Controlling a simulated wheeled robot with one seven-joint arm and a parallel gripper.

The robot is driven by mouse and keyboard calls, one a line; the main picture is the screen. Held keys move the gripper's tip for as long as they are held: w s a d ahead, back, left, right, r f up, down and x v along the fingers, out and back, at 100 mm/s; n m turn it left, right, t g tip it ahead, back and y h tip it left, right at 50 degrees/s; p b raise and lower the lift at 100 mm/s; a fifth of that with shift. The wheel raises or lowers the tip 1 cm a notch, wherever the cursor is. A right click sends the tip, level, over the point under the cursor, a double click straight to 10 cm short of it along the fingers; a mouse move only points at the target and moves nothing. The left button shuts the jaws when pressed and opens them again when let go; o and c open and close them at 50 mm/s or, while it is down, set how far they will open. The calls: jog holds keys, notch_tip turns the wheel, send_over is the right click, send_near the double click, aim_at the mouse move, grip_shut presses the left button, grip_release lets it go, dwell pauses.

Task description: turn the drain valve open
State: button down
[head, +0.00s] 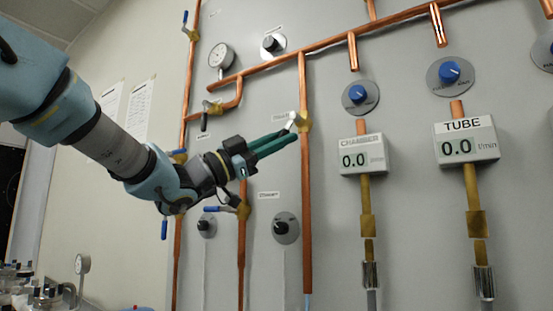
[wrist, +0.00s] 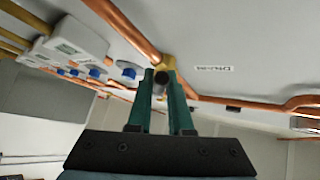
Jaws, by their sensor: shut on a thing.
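A brass valve (head: 304,122) sits on a vertical copper pipe in the middle of the head view, with a short pale handle (head: 293,117) at its left side. The small label beside it is too blurred to read for sure. My gripper (head: 294,134) reaches in from the left with its green fingers at this valve. In the wrist view the brass valve body (wrist: 169,64) is just beyond the fingertips, and the dark end of its handle (wrist: 161,77) shows between the fingers. My gripper is shut on the handle. The fingers hide part of the handle.
Blue-handled valves (head: 227,208) are on pipes to the left, near my wrist. A pressure gauge (head: 221,56) is above. The chamber flow meter (head: 362,154) and tube flow meter (head: 466,141) are to the right. A dark knob (head: 285,227) is below my gripper.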

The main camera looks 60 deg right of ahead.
jog(key=n+t+h+b, duration=0.1)
jog(key=n, duration=0.1)
jog(key=s+f+n+h+b, duration=0.1)
jog(key=n+b, duration=0.1)
jog(key=n+t+h+b, duration=0.1)
jog(key=n+h+b, duration=0.1)
jog(key=shift+s+a+f+t, duration=0.1)
jog(key=shift+s+f+t, duration=0.2)
jog(key=shift+s+f, duration=0.05)
jog(key=n+t+h+b, duration=0.1)
jog(key=n+t, duration=0.1)
jog(key=s+n+t+h+b, duration=0.1)
jog(key=n+t+b, duration=0.1)
jog(key=n, duration=0.1)
jog(key=n+t+h+b, duration=0.1)
jog(key=n+b, duration=0.1)
jog(key=shift+s+r+t+h, duration=0.2)
jog(key=shift+r+t+h, duration=0.1)
jog(key=shift+t, duration=0.1)
jog(key=shift+n, duration=0.5)
jog(key=c, duration=0.8)
grip_release()
jog(key=shift+c, duration=0.2)
